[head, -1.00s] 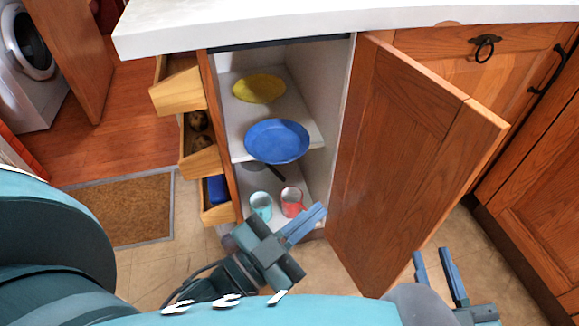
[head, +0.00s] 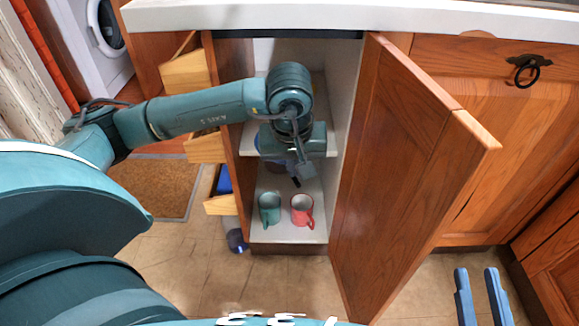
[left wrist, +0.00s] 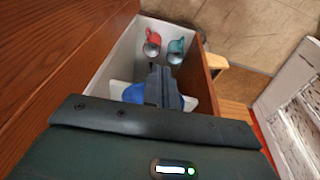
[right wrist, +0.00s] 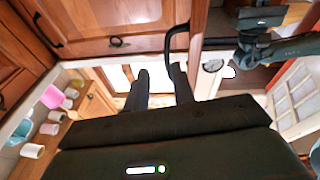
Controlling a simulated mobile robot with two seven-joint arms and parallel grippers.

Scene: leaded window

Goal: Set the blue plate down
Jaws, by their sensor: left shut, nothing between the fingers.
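The blue plate (head: 267,149) is mostly hidden behind my left gripper in the head view. Only a small blue part shows, at the middle shelf (head: 333,142) of the open cabinet. In the left wrist view a blue patch of the plate (left wrist: 133,93) shows on the white shelf beside the fingers. My left gripper (head: 306,172) is inside the cabinet opening, pointing down, shut and empty. I cannot tell whether it touches the plate. My right gripper (head: 478,275) is open and empty, low to the right of the cabinet door.
The open cabinet door (head: 395,170) stands to the right of the opening. A teal mug (head: 269,209) and a red mug (head: 302,210) stand on the cabinet bottom. Open drawers (head: 186,72) stick out at the left. A dark blue object (head: 236,240) lies on the floor.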

